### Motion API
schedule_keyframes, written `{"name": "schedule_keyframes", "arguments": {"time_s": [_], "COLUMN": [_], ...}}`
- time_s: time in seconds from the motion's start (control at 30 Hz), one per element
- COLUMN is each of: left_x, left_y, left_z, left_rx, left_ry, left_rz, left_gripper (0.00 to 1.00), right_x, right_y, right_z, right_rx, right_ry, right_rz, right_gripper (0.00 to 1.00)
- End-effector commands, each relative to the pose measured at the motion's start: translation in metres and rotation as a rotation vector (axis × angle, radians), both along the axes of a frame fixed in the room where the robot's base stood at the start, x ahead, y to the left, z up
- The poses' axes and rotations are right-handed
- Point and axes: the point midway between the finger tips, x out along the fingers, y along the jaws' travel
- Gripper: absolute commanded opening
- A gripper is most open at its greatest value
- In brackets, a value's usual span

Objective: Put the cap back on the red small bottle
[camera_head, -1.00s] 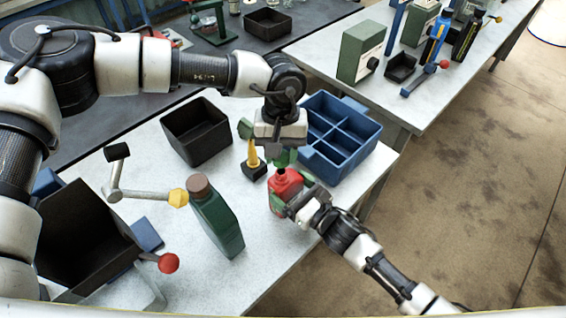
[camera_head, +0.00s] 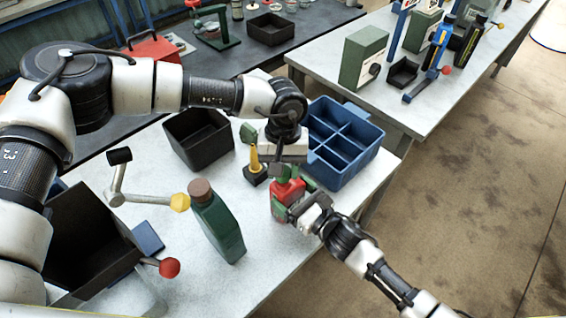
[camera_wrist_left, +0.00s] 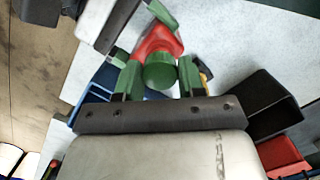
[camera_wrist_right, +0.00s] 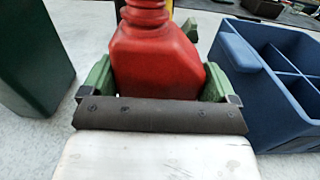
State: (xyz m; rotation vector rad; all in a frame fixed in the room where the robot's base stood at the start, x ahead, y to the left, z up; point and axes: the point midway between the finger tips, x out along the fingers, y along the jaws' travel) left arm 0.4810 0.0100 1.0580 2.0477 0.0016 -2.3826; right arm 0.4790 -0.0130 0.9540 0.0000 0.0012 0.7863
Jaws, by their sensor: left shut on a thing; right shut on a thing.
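The red small bottle (camera_head: 281,207) stands upright near the table's right edge; it also shows in the right wrist view (camera_wrist_right: 155,62). My right gripper (camera_head: 288,200) is shut on its body, with one green finger on each side (camera_wrist_right: 157,80). My left gripper (camera_head: 287,172) is directly above the bottle, pointing down. In the left wrist view it is shut on a round green cap (camera_wrist_left: 160,72), which lies over the bottle's neck in that view. The red shoulder (camera_wrist_left: 158,40) shows beyond the cap. Whether cap and neck touch is hidden.
A blue divided crate (camera_head: 343,150) stands close behind the bottle. A yellow-tipped black item (camera_head: 255,165) is just left of my left gripper. A green bottle with a brown cap (camera_head: 218,225) and an empty black bin (camera_head: 198,138) stand further left. Table between them is clear.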

Motion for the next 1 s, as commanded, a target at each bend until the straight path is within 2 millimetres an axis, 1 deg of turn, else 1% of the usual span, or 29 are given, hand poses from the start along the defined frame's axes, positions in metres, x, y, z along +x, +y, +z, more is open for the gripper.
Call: {"name": "schedule_keyframes", "arguments": {"time_s": [0.1, 0.6, 1.0], "left_x": [-0.0001, -0.0001, 0.0], "left_y": [-0.0003, -0.0002, -0.0003], "left_z": [-0.0035, -0.0037, -0.0111], "left_rx": [-0.001, -0.001, -0.001], "left_ry": [0.001, 0.0, 0.0], "left_rz": [0.0, 0.0, 0.0], "left_gripper": [0.17, 0.17, 0.17], "right_x": [0.0001, 0.0001, 0.0001], "right_y": [0.0001, 0.0001, 0.0001], "right_z": [0.0002, 0.0002, 0.0002], "right_rx": [0.001, 0.001, 0.001], "right_ry": [0.001, 0.001, 0.001], "right_rz": [0.0, 0.0, 0.0], "right_gripper": [0.47, 0.47, 0.47]}}
